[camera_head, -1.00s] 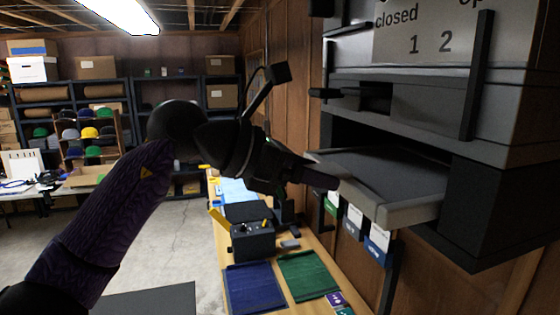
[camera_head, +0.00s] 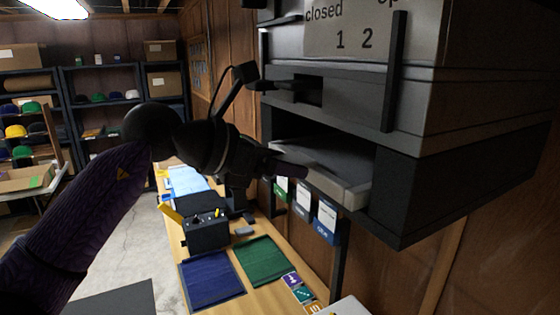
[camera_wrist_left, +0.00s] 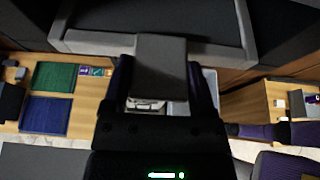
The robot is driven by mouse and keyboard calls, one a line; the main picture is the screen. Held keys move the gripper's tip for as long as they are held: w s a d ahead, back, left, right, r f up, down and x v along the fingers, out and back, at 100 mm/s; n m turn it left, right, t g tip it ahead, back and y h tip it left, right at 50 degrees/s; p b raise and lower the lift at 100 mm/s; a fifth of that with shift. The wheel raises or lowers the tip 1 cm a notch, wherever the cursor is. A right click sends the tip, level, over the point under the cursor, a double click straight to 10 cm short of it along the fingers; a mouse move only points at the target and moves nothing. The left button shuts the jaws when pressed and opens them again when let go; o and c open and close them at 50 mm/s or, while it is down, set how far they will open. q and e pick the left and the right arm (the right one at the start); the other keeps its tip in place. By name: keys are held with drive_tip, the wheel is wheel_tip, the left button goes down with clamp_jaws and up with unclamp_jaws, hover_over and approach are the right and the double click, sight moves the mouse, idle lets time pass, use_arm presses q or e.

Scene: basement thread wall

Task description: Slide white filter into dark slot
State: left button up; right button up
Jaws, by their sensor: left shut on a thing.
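The white filter (camera_head: 345,188), a flat panel with a pale frame and a dark grey face, lies partly inside the dark slot (camera_head: 345,136) of the grey wall unit. Its front edge still shows at the slot mouth; its far part is hidden inside. My left gripper (camera_head: 288,169) is at the filter's front, shut on its grey tab. In the left wrist view the tab (camera_wrist_left: 161,68) sits between the fingers, with the filter's pale frame (camera_wrist_left: 90,43) just beyond. My right gripper is not in view.
The wall unit (camera_head: 460,110) bears a "closed 1 2" label and a dark upright bar (camera_head: 393,72). Below are hanging cards (camera_head: 326,218) and a wooden bench with a blue mat (camera_head: 211,279), a green mat (camera_head: 268,262) and a black box (camera_head: 207,230). Shelves stand at the far left.

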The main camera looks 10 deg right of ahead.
use_arm(q)
drive_tip(key=shift+d, duration=0.2)
drive_tip(key=shift+w+d+p, duration=0.2)
drive_tip(key=shift+d+p, duration=0.25)
drive_tip(key=shift+p, duration=0.05)
drive_tip(key=o, duration=1.2)
drive_tip(key=shift+a, duration=0.1)
